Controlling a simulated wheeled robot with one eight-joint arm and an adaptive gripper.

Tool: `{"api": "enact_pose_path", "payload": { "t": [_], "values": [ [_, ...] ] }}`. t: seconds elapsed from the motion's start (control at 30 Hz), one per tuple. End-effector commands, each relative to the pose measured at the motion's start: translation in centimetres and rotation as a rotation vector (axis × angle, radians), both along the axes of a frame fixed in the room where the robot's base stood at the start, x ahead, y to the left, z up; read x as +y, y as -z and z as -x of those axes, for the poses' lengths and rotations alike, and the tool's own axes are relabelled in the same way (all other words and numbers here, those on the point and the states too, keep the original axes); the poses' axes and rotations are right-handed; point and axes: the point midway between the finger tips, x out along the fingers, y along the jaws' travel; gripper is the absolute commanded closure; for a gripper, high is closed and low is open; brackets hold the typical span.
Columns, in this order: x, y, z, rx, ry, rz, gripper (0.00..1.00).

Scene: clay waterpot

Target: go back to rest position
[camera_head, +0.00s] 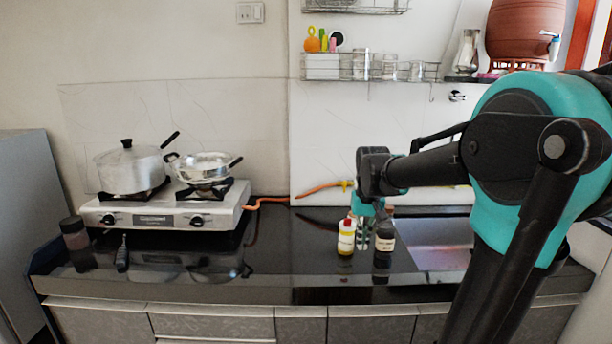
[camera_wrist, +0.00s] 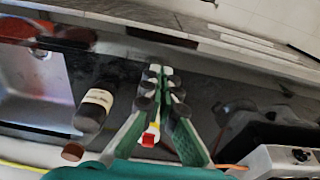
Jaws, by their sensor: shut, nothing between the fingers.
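My gripper (camera_head: 363,236) points down over the black counter, between and behind two bottles, with its fingers partly hidden by them. In the wrist view its green fingers (camera_wrist: 160,78) meet at the tips with nothing between them. The small yellow bottle with a red cap (camera_head: 346,238) stands upright to its left; its red cap (camera_wrist: 148,139) shows between the finger bases in the wrist view. A dark bottle with a white label (camera_head: 385,241) stands to its right, and also shows in the wrist view (camera_wrist: 97,104). The clay waterpot (camera_head: 525,28) sits on a shelf at the upper right.
A steel stove (camera_head: 150,219) with a lidded pot (camera_head: 130,170) and a pan (camera_head: 204,166) stands left. A sink (camera_head: 435,259) lies right of the bottles. A dark jar (camera_head: 75,240) stands at the far left. A wire rack (camera_head: 375,72) hangs above. The counter's middle is mostly clear.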

Motion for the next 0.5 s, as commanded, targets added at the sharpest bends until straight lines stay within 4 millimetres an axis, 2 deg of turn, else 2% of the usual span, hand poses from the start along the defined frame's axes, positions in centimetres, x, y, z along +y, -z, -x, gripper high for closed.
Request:
{"api": "enact_pose_path", "payload": {
  "t": [0.17, 0.27, 0.4, 0.5],
  "values": [
    [-0.9, 4.1, 3.4, -0.065, 0.001, -0.002, 1.00],
    [-1.5, 7.0, 6.2, -0.116, 0.003, -0.003, 1.00],
    [-2.4, 11.6, 10.9, -0.196, 0.003, -0.001, 1.00],
    [-2.7, 13.8, 13.4, -0.241, 0.004, 0.002, 1.00]
  ]
}}
